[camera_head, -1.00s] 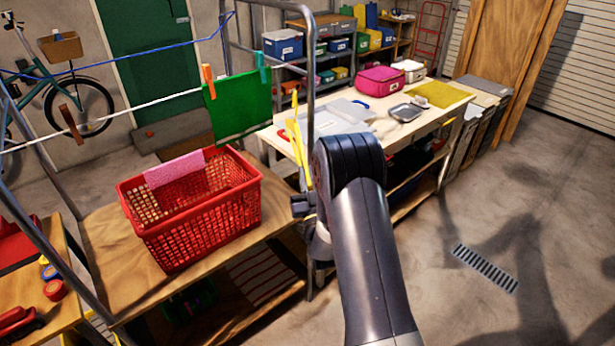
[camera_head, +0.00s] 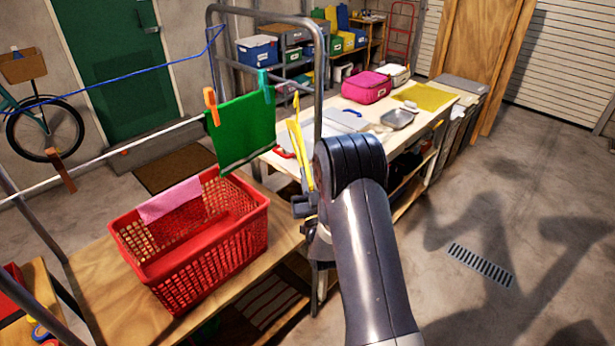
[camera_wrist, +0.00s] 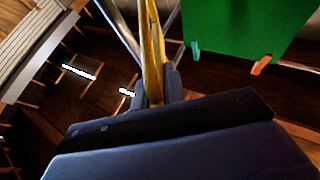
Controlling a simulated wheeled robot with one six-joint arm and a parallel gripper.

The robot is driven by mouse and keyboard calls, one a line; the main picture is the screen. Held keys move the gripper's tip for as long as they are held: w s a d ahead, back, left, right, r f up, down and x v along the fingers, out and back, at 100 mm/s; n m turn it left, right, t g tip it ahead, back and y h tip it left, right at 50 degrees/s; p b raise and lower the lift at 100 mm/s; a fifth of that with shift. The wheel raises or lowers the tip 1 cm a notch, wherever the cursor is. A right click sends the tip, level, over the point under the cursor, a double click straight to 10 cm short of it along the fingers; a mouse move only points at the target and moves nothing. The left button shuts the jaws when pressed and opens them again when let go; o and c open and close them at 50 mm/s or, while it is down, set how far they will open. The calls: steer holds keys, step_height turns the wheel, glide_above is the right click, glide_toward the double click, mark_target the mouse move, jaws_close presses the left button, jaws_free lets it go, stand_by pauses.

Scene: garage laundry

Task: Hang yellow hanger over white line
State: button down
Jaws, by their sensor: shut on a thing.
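The yellow hanger (camera_head: 299,145) stands upright in my gripper (camera_head: 304,205), just right of the green cloth and close to the metal frame post. In the wrist view the hanger (camera_wrist: 153,55) rises from between the two fingers of my gripper (camera_wrist: 156,88), which are shut on it. The white line (camera_head: 110,152) runs from the left edge up to the green cloth (camera_head: 241,132). An orange and a teal clothespin hold the cloth at its top corners. The green cloth also shows in the wrist view (camera_wrist: 240,28). My arm hides part of the gripper.
A red basket (camera_head: 190,255) with a pink cloth (camera_head: 170,200) over its rim stands on the wooden bench below the line. A blue line (camera_head: 130,75) hangs behind. A brown clothespin (camera_head: 61,170) is on the white line at left. The metal frame (camera_head: 318,90) stands close behind my gripper.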

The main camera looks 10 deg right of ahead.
step_height(320, 180, down, 25)
steer(key=b, duration=2.5)
steer(key=s+d+r+n+g+y, duration=0.1)
steer(key=s+d+r+n+y, duration=0.15)
steer(key=r+y, duration=0.35)
steer(key=s+d+r+n+g+y, duration=0.15)
steer(key=s+r+y, duration=0.25)
steer(key=r, duration=0.4)
steer(key=s+a+r+n+g+y, duration=0.1)
steer(key=s+r+n+g+y, duration=0.2)
steer(key=s, duration=0.4)
steer(key=s+r+n+g+y, duration=0.3)
steer(key=s+y, duration=0.3)
steer(key=s, duration=0.2)
steer(key=shift+s+a+r+n+g+p, duration=0.15)
steer(key=shift+a+r+n+g+p, duration=0.2)
steer(key=shift+r+n+g+p, duration=0.15)
